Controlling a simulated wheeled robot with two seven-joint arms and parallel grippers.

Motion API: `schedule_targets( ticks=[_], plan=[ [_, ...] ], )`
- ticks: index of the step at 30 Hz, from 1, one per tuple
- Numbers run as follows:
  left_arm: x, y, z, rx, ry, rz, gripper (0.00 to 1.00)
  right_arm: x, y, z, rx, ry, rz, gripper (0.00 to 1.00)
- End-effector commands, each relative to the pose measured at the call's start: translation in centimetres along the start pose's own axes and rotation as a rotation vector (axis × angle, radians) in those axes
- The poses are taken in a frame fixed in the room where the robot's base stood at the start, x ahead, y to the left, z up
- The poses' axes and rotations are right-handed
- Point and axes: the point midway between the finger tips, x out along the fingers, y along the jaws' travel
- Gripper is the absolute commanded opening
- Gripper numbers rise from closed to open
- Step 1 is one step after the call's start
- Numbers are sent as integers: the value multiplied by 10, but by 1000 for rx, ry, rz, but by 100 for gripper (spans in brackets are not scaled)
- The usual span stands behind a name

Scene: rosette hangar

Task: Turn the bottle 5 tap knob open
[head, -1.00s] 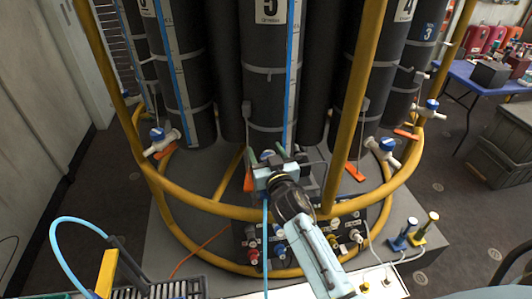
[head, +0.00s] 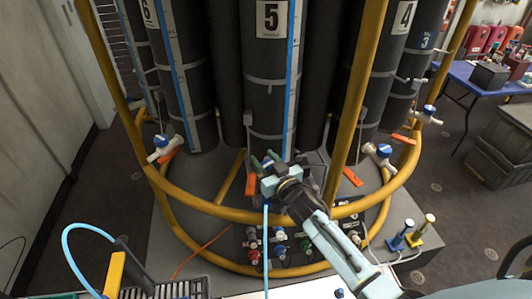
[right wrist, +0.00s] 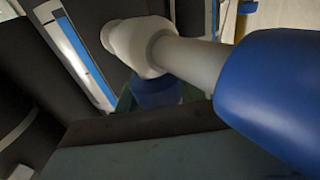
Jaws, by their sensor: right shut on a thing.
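Bottle 5 (head: 266,70) is a tall dark cylinder with a white "5" label, at the middle of the rack in the head view. Its tap is at the bottle's foot, mostly hidden by my right gripper (head: 268,163). In the right wrist view the tap (right wrist: 140,42) is a white fitting with a grey stem running to a large blue end (right wrist: 272,95). A smaller blue knob (right wrist: 158,92) sits under the fitting, in front of my gripper, partly hidden by it. My right gripper is shut on this knob. My left gripper is not in view.
A yellow ring rail (head: 235,212) runs around the bottles, with an upright (head: 352,110) right of bottle 5. Other white taps with blue ends (head: 161,145) stand left and right. A panel of coloured connectors (head: 280,247) lies below. A blue hose (head: 75,228) curves at left.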

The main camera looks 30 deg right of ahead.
Motion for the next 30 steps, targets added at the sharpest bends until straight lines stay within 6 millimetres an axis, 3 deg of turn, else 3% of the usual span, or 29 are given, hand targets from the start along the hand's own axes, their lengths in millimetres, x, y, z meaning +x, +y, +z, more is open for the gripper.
schedule_targets(
  ticks=[3,8,18,30],
  plan=[
    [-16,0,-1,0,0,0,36,0,1,-3,-10,-6,-104,16],
    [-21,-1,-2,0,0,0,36,0,-1,-2,-9,-3,-243,16],
    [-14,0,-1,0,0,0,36,-1,-6,1,-5,-1,-477,16],
    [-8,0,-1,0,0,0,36,-3,-9,1,0,-1,-587,16]
  ],
)
